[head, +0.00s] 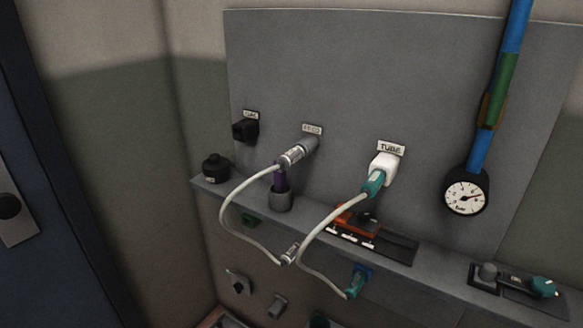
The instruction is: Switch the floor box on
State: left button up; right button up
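I cannot make out a floor box for certain in the head view. Part of a brown-edged thing (218,318) shows at the bottom edge, cut off by the frame, and I cannot tell what it is. Neither of my grippers is in view. The floor is mostly out of frame.
A grey wall panel (330,70) carries labelled sockets, two looped pale cables (228,210) and a round gauge (465,198) on a blue pipe. A ledge (410,255) below holds an orange device (352,222) and a teal knob (543,286). A dark blue door (50,240) stands left.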

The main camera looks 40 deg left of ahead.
aim_at(238, 287)
jog(key=u, duration=1.55)
jog(key=i+j+z, duration=0.1)
jog(key=z, duration=0.15)
jog(key=j, duration=0.05)
